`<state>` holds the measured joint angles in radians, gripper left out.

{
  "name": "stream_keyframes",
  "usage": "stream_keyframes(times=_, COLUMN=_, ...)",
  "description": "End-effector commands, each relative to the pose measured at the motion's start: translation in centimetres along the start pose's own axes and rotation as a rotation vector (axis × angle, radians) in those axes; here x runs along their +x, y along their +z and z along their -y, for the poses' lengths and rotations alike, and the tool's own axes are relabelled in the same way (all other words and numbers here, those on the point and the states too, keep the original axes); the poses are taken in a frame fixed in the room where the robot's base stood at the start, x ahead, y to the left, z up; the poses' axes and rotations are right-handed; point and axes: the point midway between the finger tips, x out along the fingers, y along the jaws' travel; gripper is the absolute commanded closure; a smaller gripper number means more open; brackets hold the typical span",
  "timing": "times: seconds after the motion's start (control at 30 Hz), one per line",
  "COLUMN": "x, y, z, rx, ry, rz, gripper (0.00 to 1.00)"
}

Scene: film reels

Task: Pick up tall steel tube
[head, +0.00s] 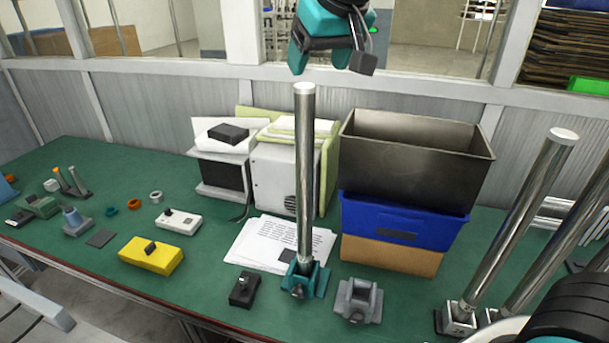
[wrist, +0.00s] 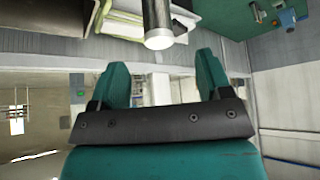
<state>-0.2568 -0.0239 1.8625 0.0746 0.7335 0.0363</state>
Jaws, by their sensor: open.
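A tall steel tube (head: 305,180) stands upright in a small teal holder (head: 304,281) in the middle of the green table. My gripper (head: 325,58) is above the tube's top in the head view. It is open and empty. In the wrist view, the tube's pale top end (wrist: 158,38) shows just beyond the open teal fingers (wrist: 160,72), in line with the gap between them. Two more steel tubes (head: 520,220) stand at the right, appearing to lean in the picture, with a pale holder under the nearer-left one.
A dark metal bin (head: 415,150) over a blue bin (head: 400,222) stands right of the tube. A white box unit (head: 275,180) and papers (head: 262,245) are behind it. A grey empty holder (head: 358,302) and black box (head: 244,289) flank its base. A yellow box (head: 151,255) lies left.

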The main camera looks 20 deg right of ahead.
Motion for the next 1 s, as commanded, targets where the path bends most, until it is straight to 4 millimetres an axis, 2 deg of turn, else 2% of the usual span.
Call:
stream_keyframes(times=0.1, x=2.3, y=-0.1, z=0.0, rx=-0.002, ry=-0.001, rz=0.005, gripper=0.29)
stream_keyframes(times=0.2, x=3.7, y=-0.1, z=0.1, rx=-0.002, ry=-0.001, rz=0.004, gripper=0.29)
stream_keyframes(times=0.47, x=5.6, y=-0.3, z=-0.2, rx=-0.001, ry=0.000, rz=0.005, gripper=0.29)
stream_keyframes(times=0.7, x=9.1, y=-0.4, z=-0.3, rx=-0.002, ry=-0.001, rz=0.003, gripper=0.29)
stream_keyframes(times=0.97, x=9.8, y=-0.3, z=-0.3, rx=-0.002, ry=-0.002, rz=-0.001, gripper=0.29)
stream_keyframes(times=1.0, x=9.8, y=-0.3, z=-0.3, rx=-0.002, ry=-0.002, rz=-0.001, gripper=0.31)
